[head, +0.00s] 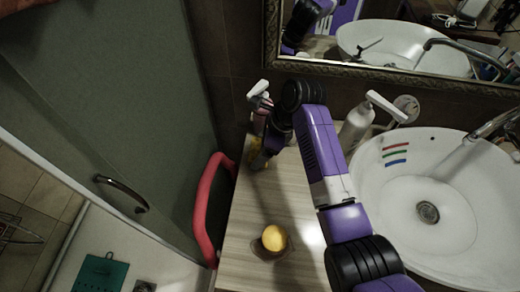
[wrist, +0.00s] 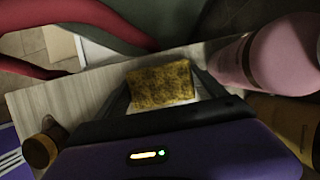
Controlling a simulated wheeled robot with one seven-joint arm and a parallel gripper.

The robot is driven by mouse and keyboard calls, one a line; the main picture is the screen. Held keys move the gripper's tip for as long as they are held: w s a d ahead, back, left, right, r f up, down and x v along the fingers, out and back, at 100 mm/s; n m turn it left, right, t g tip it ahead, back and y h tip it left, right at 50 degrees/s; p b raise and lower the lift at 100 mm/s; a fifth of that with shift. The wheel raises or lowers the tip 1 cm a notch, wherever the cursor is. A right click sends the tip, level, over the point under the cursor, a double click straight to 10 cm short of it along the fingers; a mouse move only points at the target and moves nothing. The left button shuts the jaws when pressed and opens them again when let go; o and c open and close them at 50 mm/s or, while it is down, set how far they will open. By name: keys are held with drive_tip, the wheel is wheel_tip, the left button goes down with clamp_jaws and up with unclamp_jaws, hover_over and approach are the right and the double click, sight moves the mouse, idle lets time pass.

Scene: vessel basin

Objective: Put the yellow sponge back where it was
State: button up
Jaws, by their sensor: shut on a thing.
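The yellow sponge (wrist: 162,86) is a speckled block in the wrist view, between the two fingers of my gripper (wrist: 163,94). My gripper is shut on it, one finger at each side. The wooden counter (wrist: 65,95) shows behind and beside it; I cannot tell whether the sponge touches it. In the head view my gripper (head: 263,153) is low at the counter's far left part, beside a pink bottle (head: 261,103) with a white pump. A yellow patch shows by the gripper there, but I cannot tell if it is the sponge.
The pink bottle (wrist: 274,55) stands close at right in the wrist view, with an amber object (wrist: 285,120) below it. A white pump bottle (head: 357,128), basin (head: 365,200) and red rail (head: 205,210) flank the counter.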

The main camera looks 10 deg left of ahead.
drive_tip(key=shift+f, duration=0.65)
drive_tip(key=shift+f, duration=0.15)
drive_tip(key=o, duration=1.1)
drive_tip(key=shift+o, duration=0.2)
drive_tip(key=v, duration=1.2)
drive_tip(key=shift+b, duration=0.3)
drive_tip(key=shift+s, duration=0.1)
